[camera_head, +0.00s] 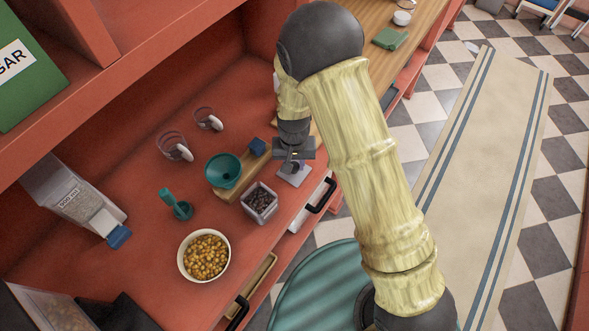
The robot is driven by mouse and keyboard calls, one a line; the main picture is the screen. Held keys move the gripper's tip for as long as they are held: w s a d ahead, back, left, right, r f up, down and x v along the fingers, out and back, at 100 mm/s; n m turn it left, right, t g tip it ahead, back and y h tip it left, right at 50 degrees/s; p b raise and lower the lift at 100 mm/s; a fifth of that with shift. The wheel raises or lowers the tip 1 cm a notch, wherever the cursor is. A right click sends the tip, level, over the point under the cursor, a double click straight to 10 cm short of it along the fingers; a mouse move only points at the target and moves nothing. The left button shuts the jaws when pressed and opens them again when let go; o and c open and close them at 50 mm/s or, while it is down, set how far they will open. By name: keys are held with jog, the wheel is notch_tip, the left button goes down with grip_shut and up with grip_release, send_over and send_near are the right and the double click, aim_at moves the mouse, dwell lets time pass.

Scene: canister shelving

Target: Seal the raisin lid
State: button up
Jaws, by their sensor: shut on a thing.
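The small square canister (260,206) stands open on the red counter, with dark raisins showing inside. My gripper (292,165) is just beyond it, up and to the right in the head view. It is shut on a pale grey square piece (294,177) that looks like the raisin lid. The lid appears beside the canister rather than over its mouth. The gripper body hides part of the lid, and the fingertips are small and hard to make out.
A wooden block (232,190) with a teal funnel (222,170) lies close left of the canister. A bowl of yellow pieces (206,256), a teal tool (180,208), glass cups (172,145) and a clear bin (72,192) stand further left. An open drawer (312,205) juts out at the front.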

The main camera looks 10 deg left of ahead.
jog(key=shift+r, duration=0.15)
jog(key=shift+r+p, duration=1.6)
jog(key=shift+r, duration=0.3)
